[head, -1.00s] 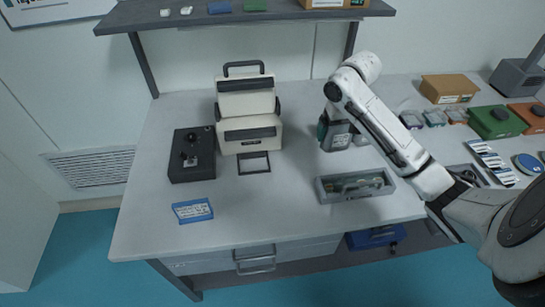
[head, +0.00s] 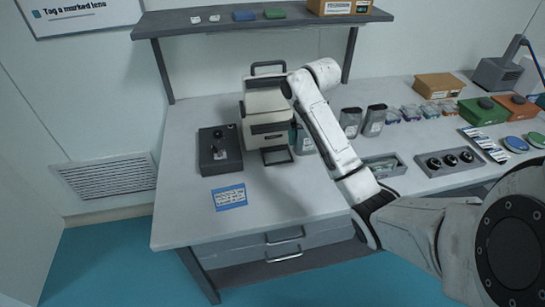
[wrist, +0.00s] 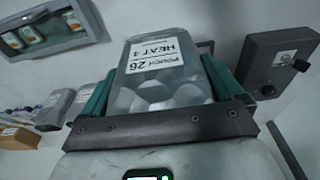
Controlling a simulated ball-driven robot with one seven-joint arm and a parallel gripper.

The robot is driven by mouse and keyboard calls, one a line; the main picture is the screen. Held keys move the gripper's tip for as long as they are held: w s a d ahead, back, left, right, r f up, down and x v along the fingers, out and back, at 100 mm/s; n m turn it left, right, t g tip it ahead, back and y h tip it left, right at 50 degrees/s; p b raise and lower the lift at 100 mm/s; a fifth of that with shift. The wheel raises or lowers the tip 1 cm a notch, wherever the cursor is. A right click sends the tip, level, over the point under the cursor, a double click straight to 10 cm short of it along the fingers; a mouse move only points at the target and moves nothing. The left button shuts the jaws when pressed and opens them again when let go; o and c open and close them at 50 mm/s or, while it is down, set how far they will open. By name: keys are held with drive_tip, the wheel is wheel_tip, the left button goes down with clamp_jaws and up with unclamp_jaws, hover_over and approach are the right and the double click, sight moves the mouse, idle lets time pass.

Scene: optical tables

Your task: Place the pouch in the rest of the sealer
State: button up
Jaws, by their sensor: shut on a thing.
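The sealer (head: 264,97) is a cream machine with a dark top handle, at the back of the table in the head view. Its rest (head: 277,157) is a dark frame low at its front. My gripper (wrist: 165,95) is shut on a clear pouch (wrist: 155,85) of white lumps, labelled "POUCH 26 HEAT 4", between green finger pads. In the head view the held pouch (head: 305,141) is just right of the sealer, partly behind my arm. I cannot tell whether it touches the sealer.
A black control box (head: 219,150) stands left of the sealer, with a blue-edged card (head: 229,197) in front. Two more pouches (head: 350,122) (head: 375,119) stand to the right. A grey tray (head: 402,165) lies front right.

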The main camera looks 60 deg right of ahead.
drive_tip(key=w+d+f+b, duration=0.1)
drive_tip(key=w+f+b, duration=0.2)
drive_tip(key=w, duration=0.1)
drive_tip(key=w+d+f+b, duration=0.2)
drive_tip(key=w+f+b, duration=0.1)
drive_tip(key=w, duration=0.1)
drive_tip(key=w+d+f+b, duration=0.1)
drive_tip(key=w+f+b, duration=0.2)
drive_tip(key=w, duration=0.1)
drive_tip(key=shift+w+d+f, duration=0.2)
drive_tip(key=shift+d, duration=0.1)
drive_tip(key=shift+w+f, duration=0.1)
drive_tip(key=shift+f, duration=1.6)
drive_tip(key=shift+f, duration=0.15)
drive_tip(key=o, duration=0.9)
drive_tip(key=r, duration=0.4)
drive_tip(key=a+r, duration=0.1)
drive_tip(key=r, duration=0.3)
drive_tip(key=s+r, duration=0.1)
drive_tip(key=r, duration=0.3)
drive_tip(key=shift+s+a+b, duration=0.1)
drive_tip(key=shift+a+b, duration=0.05)
drive_tip(key=shift+b, duration=0.15)
